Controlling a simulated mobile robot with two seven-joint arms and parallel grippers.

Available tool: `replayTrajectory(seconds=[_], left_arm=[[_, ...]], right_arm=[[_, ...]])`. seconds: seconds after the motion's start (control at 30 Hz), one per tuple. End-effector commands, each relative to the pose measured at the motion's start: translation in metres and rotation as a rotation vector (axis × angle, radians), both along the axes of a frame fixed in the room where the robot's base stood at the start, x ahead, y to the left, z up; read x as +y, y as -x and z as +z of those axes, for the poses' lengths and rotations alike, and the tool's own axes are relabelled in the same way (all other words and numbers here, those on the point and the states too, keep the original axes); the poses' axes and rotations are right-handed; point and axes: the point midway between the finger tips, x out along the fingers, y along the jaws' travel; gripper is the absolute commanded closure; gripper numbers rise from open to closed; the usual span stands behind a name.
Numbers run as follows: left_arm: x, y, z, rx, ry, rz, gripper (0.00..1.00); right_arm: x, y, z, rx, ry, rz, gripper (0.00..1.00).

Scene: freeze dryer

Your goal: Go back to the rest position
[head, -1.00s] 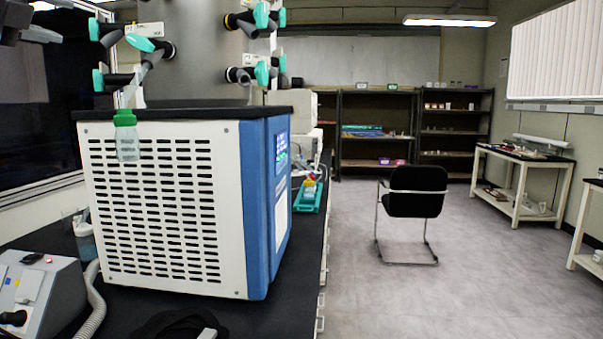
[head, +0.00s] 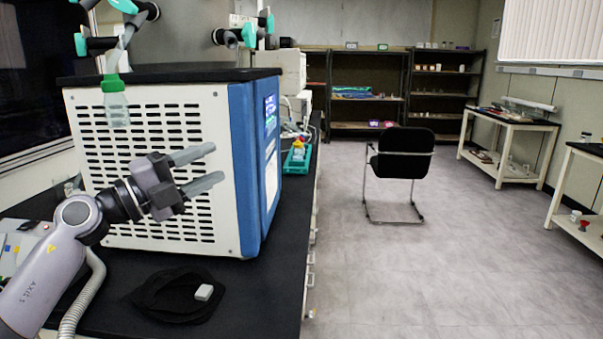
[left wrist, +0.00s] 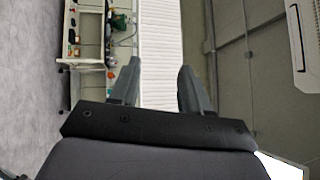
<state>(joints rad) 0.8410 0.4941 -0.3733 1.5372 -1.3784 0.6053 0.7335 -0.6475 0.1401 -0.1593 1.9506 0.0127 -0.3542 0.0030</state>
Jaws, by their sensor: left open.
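My left gripper (head: 208,168) is raised in front of the vented side of the white and blue freeze dryer (head: 160,225) in the head view. Its two grey fingers point right and stand apart with nothing between them. In the left wrist view the open fingers (left wrist: 155,88) are also empty, with the room behind them. A clear flask with a green cap (head: 114,84) hangs at the dryer's upper left. My right gripper is not in view.
The black bench (head: 270,300) carries a black cloth-like item (head: 165,295) with a small white block (head: 204,292). A green tray (head: 297,160) sits beyond the dryer. A black chair (head: 403,155) stands on open floor to the right.

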Motion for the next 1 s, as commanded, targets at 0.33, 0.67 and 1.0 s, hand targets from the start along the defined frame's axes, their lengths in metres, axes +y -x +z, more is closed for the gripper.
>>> replayTrajectory(seconds=[0.33,0.67,1.0], left_arm=[[-0.002,0.034,-0.117,0.260,0.454,0.048,0.53],[0.025,0.089,-0.250,0.630,0.801,0.299,0.53],[0.043,0.208,-0.394,1.120,1.012,0.649,0.53]], right_arm=[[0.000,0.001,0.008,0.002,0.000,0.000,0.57],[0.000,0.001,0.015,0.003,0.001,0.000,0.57],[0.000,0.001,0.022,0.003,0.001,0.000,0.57]])
